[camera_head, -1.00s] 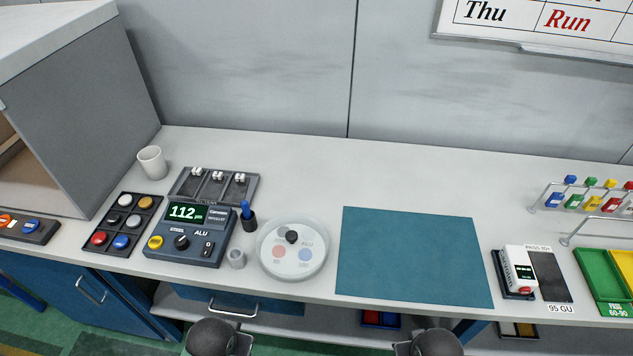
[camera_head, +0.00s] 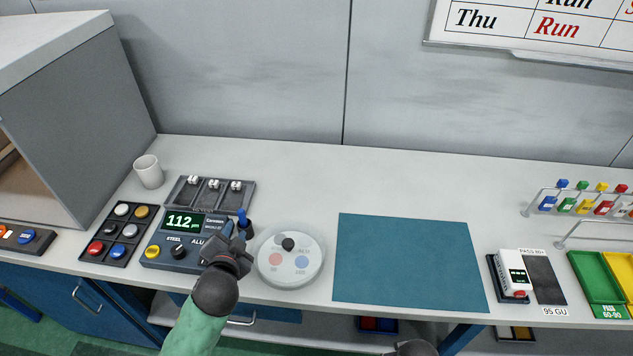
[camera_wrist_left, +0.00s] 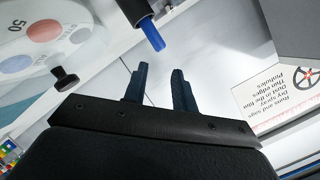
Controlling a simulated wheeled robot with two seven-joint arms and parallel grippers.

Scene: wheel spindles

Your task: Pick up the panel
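No single thing is clearly marked as the panel. Several small coloured pieces (camera_head: 585,202) stand in a wire rack at the far right, and a flat teal sheet (camera_head: 408,262) lies on the counter. My left gripper (camera_head: 234,234) is above the counter, over the right side of the gauge box (camera_head: 182,240) and beside the pen cup. In the left wrist view its two fingers (camera_wrist_left: 161,84) are apart with nothing between them; a blue pen tip (camera_wrist_left: 152,33) is beyond them. Of my right arm only a dark wrist part shows at the bottom edge; its fingers are hidden.
A white meter (camera_head: 514,273) and green and yellow trays (camera_head: 598,277) are at right. The rear middle counter is clear.

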